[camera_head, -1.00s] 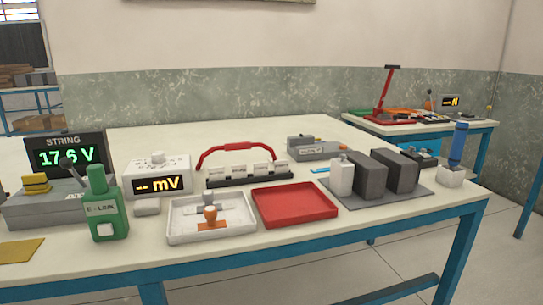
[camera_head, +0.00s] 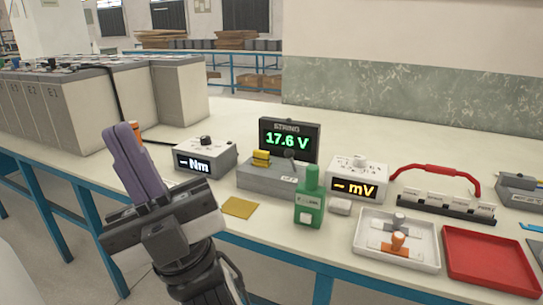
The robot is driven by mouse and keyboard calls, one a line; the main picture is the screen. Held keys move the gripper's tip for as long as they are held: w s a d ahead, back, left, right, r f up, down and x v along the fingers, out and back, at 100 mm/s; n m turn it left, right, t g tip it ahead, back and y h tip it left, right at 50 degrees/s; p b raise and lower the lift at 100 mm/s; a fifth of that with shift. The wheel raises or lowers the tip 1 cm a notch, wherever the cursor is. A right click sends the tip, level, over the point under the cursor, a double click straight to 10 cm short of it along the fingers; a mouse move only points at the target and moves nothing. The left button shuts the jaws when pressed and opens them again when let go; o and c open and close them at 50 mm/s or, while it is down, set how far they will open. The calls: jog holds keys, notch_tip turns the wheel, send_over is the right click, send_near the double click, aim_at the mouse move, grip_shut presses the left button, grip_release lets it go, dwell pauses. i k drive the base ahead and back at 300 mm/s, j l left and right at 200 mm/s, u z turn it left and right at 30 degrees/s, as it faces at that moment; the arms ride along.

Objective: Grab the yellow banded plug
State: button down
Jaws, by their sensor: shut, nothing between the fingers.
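My gripper (camera_head: 122,130), with purple fingers, is at the left of the view, pointing up. Its fingers are together and empty, in front of the bench and apart from everything on it. A yellow, layered piece (camera_head: 261,158) sits on a grey box (camera_head: 268,180) in front of the string display. I cannot tell whether it is the yellow banded plug. A white tray (camera_head: 365,255) at the right holds a grey-topped plug (camera_head: 399,221) and an orange plug (camera_head: 398,240); no yellow band is clear on either.
A green E-LINK unit (camera_head: 310,205) stands right of a yellow mat (camera_head: 240,207). An Nm meter (camera_head: 205,158), an mV meter (camera_head: 357,178) and a red tray (camera_head: 490,265) are on the bench. Grey battery blocks (camera_head: 130,100) fill the back left. An orange cylinder (camera_head: 137,131) shows behind my gripper.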

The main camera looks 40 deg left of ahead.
aim_at(260, 158)
jog(key=u, duration=1.05)
